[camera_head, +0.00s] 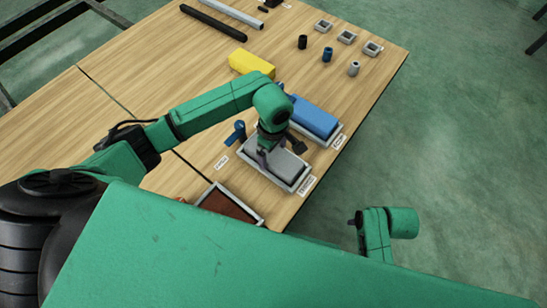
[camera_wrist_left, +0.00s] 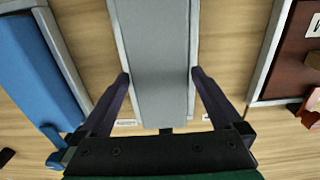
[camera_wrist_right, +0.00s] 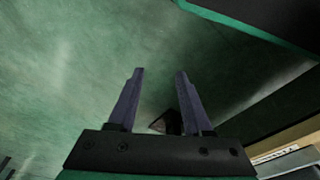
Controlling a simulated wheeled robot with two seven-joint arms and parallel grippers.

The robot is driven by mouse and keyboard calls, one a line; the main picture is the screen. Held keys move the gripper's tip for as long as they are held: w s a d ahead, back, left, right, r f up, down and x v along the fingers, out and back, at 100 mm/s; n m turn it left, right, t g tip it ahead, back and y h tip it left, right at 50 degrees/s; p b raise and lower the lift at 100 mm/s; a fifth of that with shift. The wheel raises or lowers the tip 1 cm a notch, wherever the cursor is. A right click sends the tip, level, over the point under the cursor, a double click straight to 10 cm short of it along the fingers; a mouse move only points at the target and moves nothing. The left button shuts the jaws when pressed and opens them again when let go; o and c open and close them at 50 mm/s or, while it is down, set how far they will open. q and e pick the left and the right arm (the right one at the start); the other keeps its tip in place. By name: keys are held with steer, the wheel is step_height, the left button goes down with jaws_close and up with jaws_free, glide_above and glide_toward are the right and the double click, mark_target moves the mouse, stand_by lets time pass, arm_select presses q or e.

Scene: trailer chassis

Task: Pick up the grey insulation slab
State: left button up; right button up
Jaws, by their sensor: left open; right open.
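The grey insulation slab (camera_head: 286,164) lies in a light grey tray (camera_head: 303,185) near the table's front right edge. In the left wrist view the slab (camera_wrist_left: 158,60) runs lengthwise up the middle. My left gripper (camera_head: 268,155) is over the slab, and my wrist hides part of it. In the left wrist view its open fingers (camera_wrist_left: 160,76) stand one on each side of the slab, near the tray's long edges. I cannot tell whether they touch. My right gripper (camera_wrist_right: 160,72) is open and empty over the green floor, away from the table.
A blue slab (camera_head: 314,117) in its own tray lies behind the grey one, and a brown one (camera_head: 228,204) in front. A yellow block (camera_head: 250,63), a dark bar (camera_head: 213,22) and small square and round parts stand further back. Bare wood shows at the left.

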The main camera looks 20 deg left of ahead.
arm_select(q)
steer(key=shift+f, duration=0.75)
steer(key=c, duration=1.1)
steer(key=shift+r, duration=0.1)
steer(key=shift+c, duration=0.3)
arm_select(e)
steer(key=shift+a+r, duration=0.1)
steer(key=shift+r, duration=0.3)
arm_select(q)
steer(key=shift+r, duration=0.1)
